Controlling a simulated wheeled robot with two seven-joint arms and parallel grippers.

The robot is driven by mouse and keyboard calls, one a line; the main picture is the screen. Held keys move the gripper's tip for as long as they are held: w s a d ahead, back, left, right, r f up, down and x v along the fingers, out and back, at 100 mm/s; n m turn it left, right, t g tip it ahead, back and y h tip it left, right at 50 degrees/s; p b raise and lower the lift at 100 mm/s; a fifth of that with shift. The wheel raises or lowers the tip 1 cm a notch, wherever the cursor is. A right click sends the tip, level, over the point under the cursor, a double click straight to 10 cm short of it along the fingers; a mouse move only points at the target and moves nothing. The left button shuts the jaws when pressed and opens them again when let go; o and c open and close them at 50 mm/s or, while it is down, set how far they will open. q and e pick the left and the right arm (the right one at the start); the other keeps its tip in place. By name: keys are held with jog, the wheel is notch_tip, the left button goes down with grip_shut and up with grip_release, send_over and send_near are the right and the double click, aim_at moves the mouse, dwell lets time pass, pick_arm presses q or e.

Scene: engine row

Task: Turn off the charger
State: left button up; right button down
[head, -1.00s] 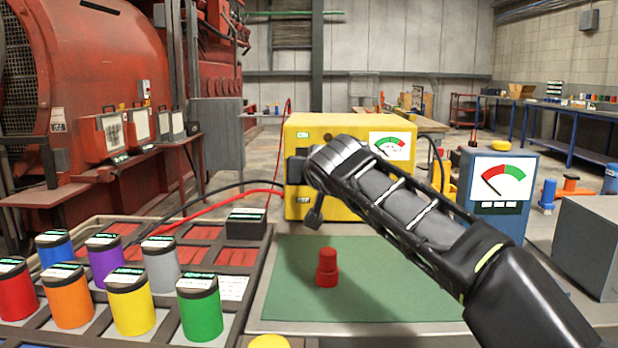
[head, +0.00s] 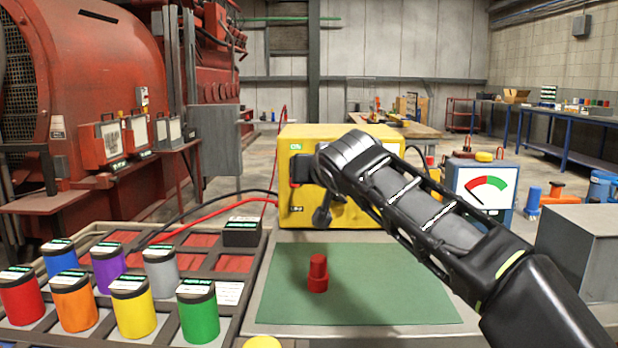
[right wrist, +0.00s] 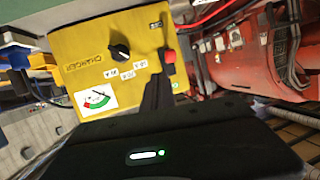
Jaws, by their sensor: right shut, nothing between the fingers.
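The charger is a yellow box (head: 345,135) behind the green mat. In the right wrist view the charger (right wrist: 85,60) appears turned, with a black knob (right wrist: 120,50), several small labels, a dial gauge (right wrist: 97,98) and a red switch (right wrist: 169,62). My right gripper (head: 302,168) is in front of the charger's left part. Its dark shut fingers (right wrist: 157,92) end close beside the red switch; I cannot tell if they touch it. The arm hides the gauge in the head view. My left gripper is not in view.
A tray (head: 255,265) of coloured canisters lies left. A blue meter box (head: 500,165) and a grey box (head: 585,240) stand right. Red and black cables (head: 225,207) run left from the charger.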

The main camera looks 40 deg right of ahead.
jog(key=r+v, duration=0.1)
jog(key=v, duration=0.7)
jog(key=shift+w+p, duration=0.25)
jog(key=shift+p, duration=0.2)
